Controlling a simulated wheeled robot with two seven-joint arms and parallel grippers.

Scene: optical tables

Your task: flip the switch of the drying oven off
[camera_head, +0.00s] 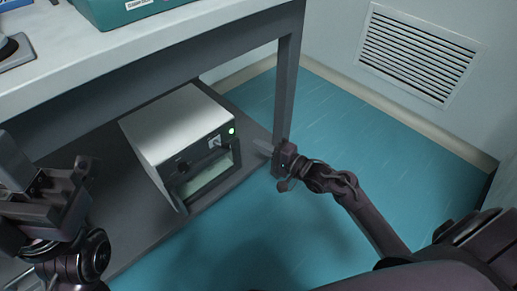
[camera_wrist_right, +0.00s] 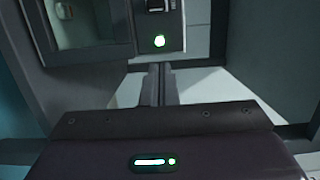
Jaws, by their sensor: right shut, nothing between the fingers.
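The drying oven (camera_head: 178,128) is a white box with a dark front on the lower shelf. Its front carries a dark knob, a small switch (camera_head: 214,142), a lit green lamp (camera_head: 231,131) and a window. My right gripper (camera_head: 262,147) is shut and empty, just right of the oven front and apart from it. In the right wrist view its shut fingers (camera_wrist_right: 157,86) point toward the oven panel, below the green lamp (camera_wrist_right: 159,41); the switch (camera_wrist_right: 157,5) is at the top edge, partly cut off. My left gripper (camera_head: 48,190) is at the lower left; its jaw opening is unclear.
The table top (camera_head: 150,48) overhangs the oven. A table leg (camera_head: 288,88) stands close behind my right gripper. The lower shelf (camera_head: 125,215) has bare room left of the oven. The teal floor (camera_head: 350,130) is clear toward the vented wall.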

